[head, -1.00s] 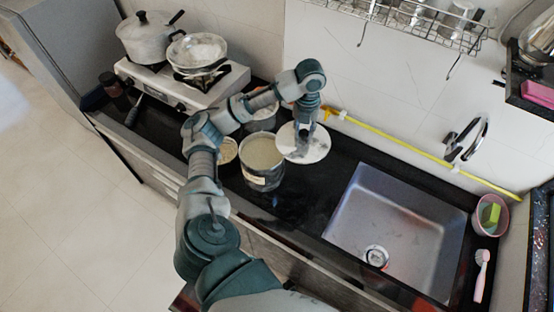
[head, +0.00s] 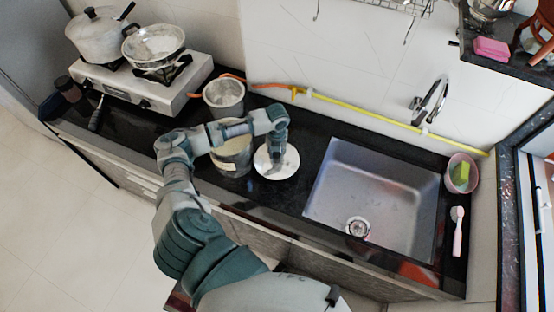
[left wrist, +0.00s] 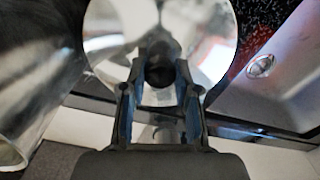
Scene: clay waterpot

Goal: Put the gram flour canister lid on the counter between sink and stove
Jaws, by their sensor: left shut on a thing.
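The round pale canister lid (head: 289,163) is on or just above the black counter, left of the sink; I cannot tell if it touches the counter. My left gripper (head: 276,157) is over the lid and shut on its dark knob, which shows between the fingers (left wrist: 160,78) in the left wrist view. The lid (left wrist: 105,30) fills the top middle there. The open canister (head: 232,158) with pale contents stands just left of the lid, partly hidden by my arm. The sink (head: 375,195) is to the right, and the stove (head: 145,92) is at the far left. My right gripper is not in view.
A metal pot (head: 224,96) stands behind the canister. A yellow hose (head: 365,116) runs along the wall. A pink bowl (head: 461,173) and a pink brush (head: 457,230) are right of the sink. Black counter (head: 305,145) is bare beside the lid.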

